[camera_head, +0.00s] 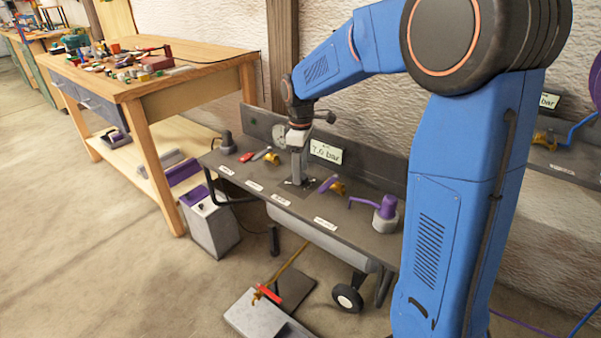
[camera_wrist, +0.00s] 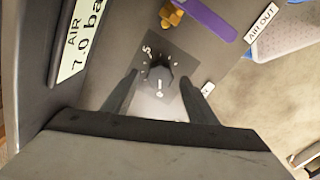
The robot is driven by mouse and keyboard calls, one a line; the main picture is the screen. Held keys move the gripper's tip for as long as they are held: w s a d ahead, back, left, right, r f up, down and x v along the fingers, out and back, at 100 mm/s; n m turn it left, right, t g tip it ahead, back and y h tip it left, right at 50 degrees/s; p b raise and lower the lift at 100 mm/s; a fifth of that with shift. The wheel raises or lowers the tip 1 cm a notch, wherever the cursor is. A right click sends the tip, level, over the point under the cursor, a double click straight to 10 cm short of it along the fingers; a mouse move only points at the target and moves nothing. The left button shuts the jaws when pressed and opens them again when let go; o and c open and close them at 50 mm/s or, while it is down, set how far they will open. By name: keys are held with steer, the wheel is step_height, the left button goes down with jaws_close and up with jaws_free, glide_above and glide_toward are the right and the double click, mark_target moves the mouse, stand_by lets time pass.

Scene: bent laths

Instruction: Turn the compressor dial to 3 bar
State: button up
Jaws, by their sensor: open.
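The compressor dial (camera_wrist: 158,72) is a dark round knob on a dark square plate with white marks. A white line shows on the knob's near side. A digit that looks like 5 is at the plate's upper left; the exact setting cannot be read. My gripper (camera_wrist: 158,78) is open, one finger on each side of the dial, with gaps visible. In the head view my gripper (camera_head: 297,178) points down over the dial plate (camera_head: 312,190) and hides the knob. A sign (camera_head: 326,152) reads "AIR 7.0 bar"; the sign also shows in the wrist view (camera_wrist: 77,42).
On the grey bench, a yellow fitting with a purple lever (camera_head: 329,184) is close right of my gripper. A purple-topped canister (camera_head: 386,214) stands further right. A red-handled valve (camera_head: 247,156) is to the left. A wooden workbench (camera_head: 150,75) stands at the left.

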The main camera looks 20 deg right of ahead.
steer(key=shift+f, duration=0.75)
steer(key=c, duration=1.1)
steer(key=shift+o, duration=0.2)
